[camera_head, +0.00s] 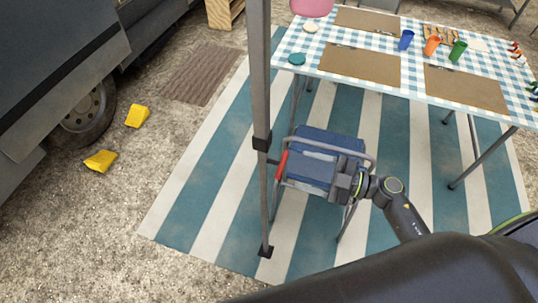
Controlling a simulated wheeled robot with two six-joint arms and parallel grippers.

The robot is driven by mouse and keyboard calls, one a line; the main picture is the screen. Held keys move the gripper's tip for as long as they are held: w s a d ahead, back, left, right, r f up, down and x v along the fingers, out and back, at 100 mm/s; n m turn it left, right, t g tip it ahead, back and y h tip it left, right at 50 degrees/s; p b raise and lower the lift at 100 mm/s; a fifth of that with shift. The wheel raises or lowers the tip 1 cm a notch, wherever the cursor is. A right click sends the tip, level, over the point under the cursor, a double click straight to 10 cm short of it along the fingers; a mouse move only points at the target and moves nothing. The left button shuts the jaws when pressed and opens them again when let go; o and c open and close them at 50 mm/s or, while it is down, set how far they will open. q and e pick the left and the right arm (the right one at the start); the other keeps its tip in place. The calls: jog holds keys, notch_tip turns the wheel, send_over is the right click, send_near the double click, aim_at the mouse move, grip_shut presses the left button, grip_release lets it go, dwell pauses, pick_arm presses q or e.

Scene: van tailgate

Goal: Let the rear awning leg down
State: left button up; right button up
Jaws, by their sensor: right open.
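The awning leg (259,75) is a grey upright pole left of centre in the head view. It has a dark collar (262,141) partway down and a dark foot (265,251) at its lower end, by the striped mat. A red handle (281,166) sits just right of the pole below the collar; a short dark piece seems to join them. My right gripper (339,187) is open, to the right of the red handle and apart from it, in front of a blue folding seat. My left gripper is not in view.
The blue seat (325,142) stands close behind the leg and right gripper. A table with checked cloth (412,68) holds mats and cups. The dark van (60,60) and yellow chocks (137,115) are left. Striped mat (205,195) left of the pole is clear.

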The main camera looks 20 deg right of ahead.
jog(key=p, duration=0.2)
send_over(267, 183)
jog(key=d, duration=0.2)
jog(key=shift+s+a+r, duration=0.1)
jog(key=shift+s+a, duration=0.05)
jog(key=shift+s, duration=0.15)
jog(key=shift+w+a, duration=0.35)
jog(key=shift+a, duration=0.2)
jog(key=shift+c, duration=0.4)
jog(key=c, duration=1.1)
notch_tip(267, 183, down, 12)
jog(key=b, duration=0.6)
jog(key=o, duration=1.2)
